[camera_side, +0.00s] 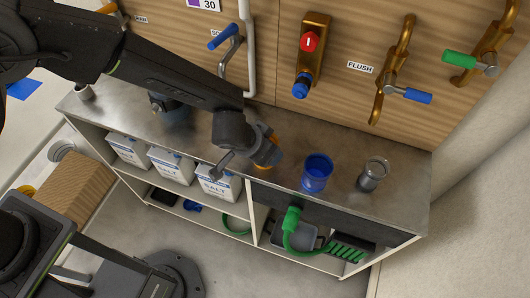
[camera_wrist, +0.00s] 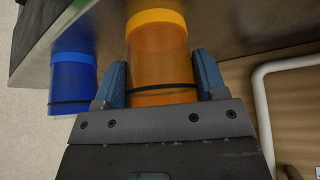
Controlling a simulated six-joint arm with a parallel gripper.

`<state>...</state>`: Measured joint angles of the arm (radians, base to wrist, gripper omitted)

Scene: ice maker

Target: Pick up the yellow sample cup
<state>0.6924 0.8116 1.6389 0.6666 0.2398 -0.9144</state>
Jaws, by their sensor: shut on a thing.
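The yellow sample cup (camera_wrist: 160,65) looks orange-yellow, with a brighter yellow rim and a dark band. In the wrist view it stands between the two fingers of my gripper (camera_wrist: 161,84), which is shut on it. In the side view my gripper (camera_side: 268,154) is over the counter, and only a bit of the yellow cup (camera_side: 274,139) shows past it. Whether the cup touches the counter is hard to tell. A blue cup (camera_side: 317,173) stands on the counter to the right of my gripper; it also shows at left in the wrist view (camera_wrist: 72,82).
A clear glass cup (camera_side: 373,175) stands right of the blue cup on the metal counter (camera_side: 405,198). Salt boxes (camera_side: 218,185) stand below the counter's front edge. Valves and handles (camera_side: 395,75) stick out from the wooden wall behind. A white pipe (camera_wrist: 262,110) shows in the wrist view.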

